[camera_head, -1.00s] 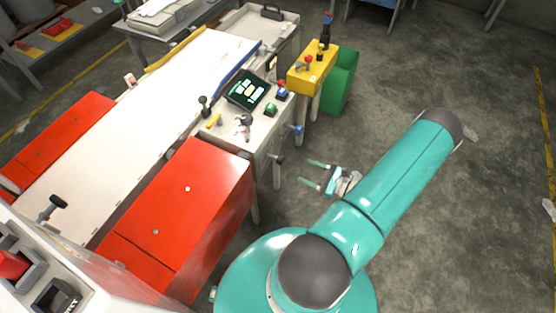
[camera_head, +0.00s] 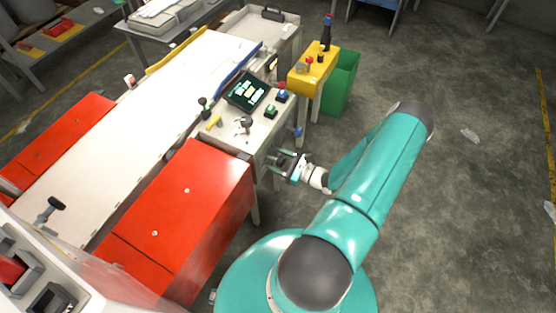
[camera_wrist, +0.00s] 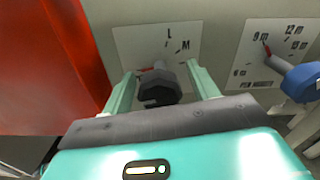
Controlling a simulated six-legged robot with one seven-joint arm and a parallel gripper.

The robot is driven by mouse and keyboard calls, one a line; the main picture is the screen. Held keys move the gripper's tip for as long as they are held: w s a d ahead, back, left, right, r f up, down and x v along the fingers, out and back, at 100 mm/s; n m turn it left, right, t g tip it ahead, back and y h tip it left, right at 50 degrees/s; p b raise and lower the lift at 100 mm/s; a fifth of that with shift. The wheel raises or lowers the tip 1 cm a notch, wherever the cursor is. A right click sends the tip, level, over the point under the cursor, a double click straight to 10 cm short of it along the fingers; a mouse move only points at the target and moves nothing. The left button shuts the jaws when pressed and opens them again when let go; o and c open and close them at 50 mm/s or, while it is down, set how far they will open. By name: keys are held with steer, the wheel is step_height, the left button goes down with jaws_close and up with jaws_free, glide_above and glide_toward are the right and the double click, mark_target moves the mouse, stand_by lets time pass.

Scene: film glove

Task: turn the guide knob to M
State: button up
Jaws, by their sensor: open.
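The guide knob (camera_wrist: 158,88) is dark grey, on a grey shaft, in front of a white plate (camera_wrist: 130,45) marked L and M. Its red pointer (camera_wrist: 147,69) points left, away from the M at the shaft's right. Any mark behind the knob is hidden. My gripper (camera_wrist: 161,71) is open, with one teal finger on each side of the knob and a visible gap on both sides. In the head view my gripper (camera_head: 281,163) is at the panel's front face, and it partly hides the knob.
A blue knob (camera_wrist: 301,82) on a second plate (camera_wrist: 265,48) with numbers stands close at the right. A red cover (camera_wrist: 55,65) is close at the left.

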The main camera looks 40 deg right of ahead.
steer(key=shift+c, duration=0.3)
steer(key=c, duration=0.9)
